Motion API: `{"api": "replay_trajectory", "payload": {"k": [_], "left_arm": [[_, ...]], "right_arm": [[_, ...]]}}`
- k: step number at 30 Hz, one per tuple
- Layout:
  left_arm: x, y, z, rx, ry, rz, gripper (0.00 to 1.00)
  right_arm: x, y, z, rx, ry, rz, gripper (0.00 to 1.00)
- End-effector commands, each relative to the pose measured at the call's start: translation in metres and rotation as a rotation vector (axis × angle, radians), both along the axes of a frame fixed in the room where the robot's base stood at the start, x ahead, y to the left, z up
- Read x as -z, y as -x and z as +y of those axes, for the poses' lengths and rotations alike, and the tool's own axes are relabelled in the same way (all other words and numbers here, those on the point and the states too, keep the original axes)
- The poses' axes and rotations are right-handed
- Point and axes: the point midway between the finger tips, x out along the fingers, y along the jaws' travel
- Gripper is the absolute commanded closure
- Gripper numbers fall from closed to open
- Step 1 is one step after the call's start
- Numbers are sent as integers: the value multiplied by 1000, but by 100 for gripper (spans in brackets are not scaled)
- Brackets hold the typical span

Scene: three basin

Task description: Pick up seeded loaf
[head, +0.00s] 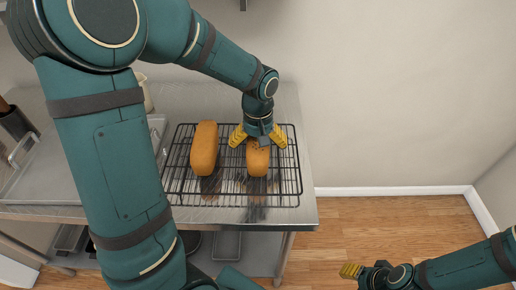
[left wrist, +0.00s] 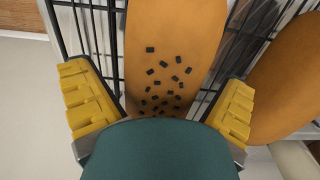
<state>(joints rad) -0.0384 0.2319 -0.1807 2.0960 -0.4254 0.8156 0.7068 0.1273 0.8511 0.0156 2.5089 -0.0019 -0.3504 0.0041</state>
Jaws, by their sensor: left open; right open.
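The seeded loaf (head: 258,162) is orange-brown with dark seeds on top and lies on a black wire rack (head: 230,198). My left gripper (head: 258,136) is open above the loaf's far end, its yellow fingers spread to either side. In the left wrist view the seeded loaf (left wrist: 172,50) lies between the two fingers of the left gripper (left wrist: 160,105), with gaps on both sides. A plain loaf (head: 204,148) lies to its left on the rack and shows in the left wrist view (left wrist: 285,85). My right gripper (head: 352,271) is open and empty, low over the floor side.
The rack stands on a metal table (head: 290,215) against a pale wall. A metal sink or tray (head: 50,170) and a dark container (head: 18,122) are at the left. A light cup (head: 146,92) stands behind my left arm. The floor (head: 390,215) at right is clear.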

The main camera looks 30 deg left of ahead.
Motion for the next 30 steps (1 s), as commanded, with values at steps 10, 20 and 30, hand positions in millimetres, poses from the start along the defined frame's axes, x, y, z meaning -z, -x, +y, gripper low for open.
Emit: {"api": "replay_trajectory", "payload": {"k": [10, 20, 30], "left_arm": [[13, 0, 0, 0, -1, -1, 0], [12, 0, 0, 0, -1, -1, 81], [8, 0, 0, -1, 0, -2, 81]], "right_arm": [[3, -1, 0, 1, 0, -2, 53], [3, -1, 0, 1, 0, -2, 53], [2, -1, 0, 1, 0, -2, 53]]}}
